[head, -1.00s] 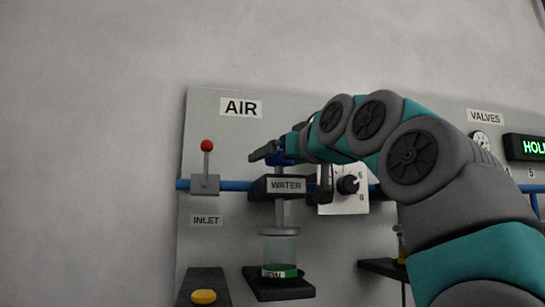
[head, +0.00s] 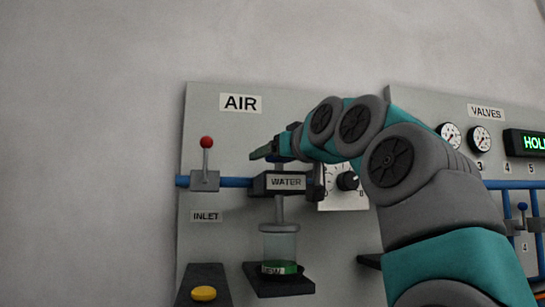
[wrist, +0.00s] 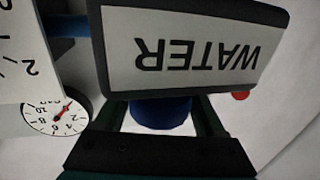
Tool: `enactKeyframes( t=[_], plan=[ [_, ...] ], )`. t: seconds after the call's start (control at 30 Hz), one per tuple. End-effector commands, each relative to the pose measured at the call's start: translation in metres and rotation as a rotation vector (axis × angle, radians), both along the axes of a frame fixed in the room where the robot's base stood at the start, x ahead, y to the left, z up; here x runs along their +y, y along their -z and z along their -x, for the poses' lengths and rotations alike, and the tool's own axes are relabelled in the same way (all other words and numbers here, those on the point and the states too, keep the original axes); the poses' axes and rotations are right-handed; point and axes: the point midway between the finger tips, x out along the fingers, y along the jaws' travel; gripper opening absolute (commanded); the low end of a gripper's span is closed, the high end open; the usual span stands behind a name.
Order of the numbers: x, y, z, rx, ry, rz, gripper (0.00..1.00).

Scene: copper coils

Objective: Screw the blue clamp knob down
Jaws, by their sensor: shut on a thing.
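The blue clamp knob (wrist: 160,113) shows in the wrist view, just beyond the edge of the black block labelled WATER (wrist: 190,50). My gripper (wrist: 158,118) has a dark finger on each side of the knob and is shut on it. In the head view my gripper (head: 266,151) is above the WATER block (head: 263,184), and the knob is hidden there by the gripper. A glass jar (head: 279,246) with green at its bottom stands under the block on a black shelf (head: 280,284).
A red-balled inlet lever (head: 206,143) stands left on the blue pipe (head: 235,185). A white dial plate (head: 335,198) is just right of the block, close under my arm. A yellow button (head: 204,293) is at lower left. Gauges (head: 480,139) are at right.

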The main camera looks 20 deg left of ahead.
Motion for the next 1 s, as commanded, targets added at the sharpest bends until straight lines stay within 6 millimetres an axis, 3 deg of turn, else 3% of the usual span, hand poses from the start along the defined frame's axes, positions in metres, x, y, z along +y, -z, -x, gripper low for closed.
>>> enactKeyframes(
  t=[0.03,0.27,0.47,1.0],
  plan=[
    [0.0002,-0.0001,0.0002,0.0,0.0,0.0,0.41],
    [0.0004,0.0,0.0003,0.0,-0.001,0.0,0.16],
    [-0.0012,0.0005,-0.0006,-0.001,0.03,0.002,0.16],
    [-0.0076,-0.002,-0.0053,-0.004,0.321,0.003,0.16]
  ],
)
